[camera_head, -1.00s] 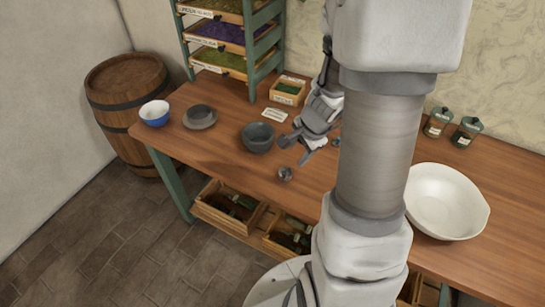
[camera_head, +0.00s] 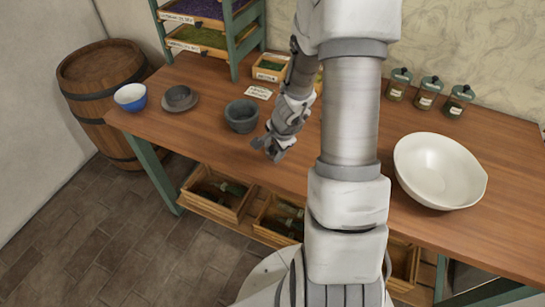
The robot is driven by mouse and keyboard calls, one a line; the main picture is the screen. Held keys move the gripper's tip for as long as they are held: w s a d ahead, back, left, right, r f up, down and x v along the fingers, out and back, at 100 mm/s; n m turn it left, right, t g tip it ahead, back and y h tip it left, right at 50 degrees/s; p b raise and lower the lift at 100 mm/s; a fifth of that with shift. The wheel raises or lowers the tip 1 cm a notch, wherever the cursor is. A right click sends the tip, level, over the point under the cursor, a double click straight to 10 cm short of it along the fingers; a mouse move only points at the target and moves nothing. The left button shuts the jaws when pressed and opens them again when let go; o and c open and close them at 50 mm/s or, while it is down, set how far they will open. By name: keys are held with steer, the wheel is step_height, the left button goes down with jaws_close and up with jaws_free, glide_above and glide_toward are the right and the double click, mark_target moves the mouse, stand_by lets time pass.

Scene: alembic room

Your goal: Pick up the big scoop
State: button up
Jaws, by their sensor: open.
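My gripper (camera_head: 268,149) is open and low over the wooden table (camera_head: 215,143), close to its front edge and just right of a dark grey bowl (camera_head: 241,117). Its fingers are small and partly merge with what lies around them. I cannot pick out the big scoop for certain. A small grey object seen on the table in the earlier view, by the fingertips, does not show apart from the gripper now; it may be hidden by it. I cannot tell whether the fingers touch anything.
A large white basin (camera_head: 437,171) stands at right, with lidded jars (camera_head: 425,94) behind. A shelf rack (camera_head: 232,45), small box (camera_head: 268,67) and card (camera_head: 258,92) are at the back.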

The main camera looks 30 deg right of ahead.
steer(key=shift+x, duration=0.85)
steer(key=shift+c, duration=0.3)
jaws_close()
stand_by(0.5)
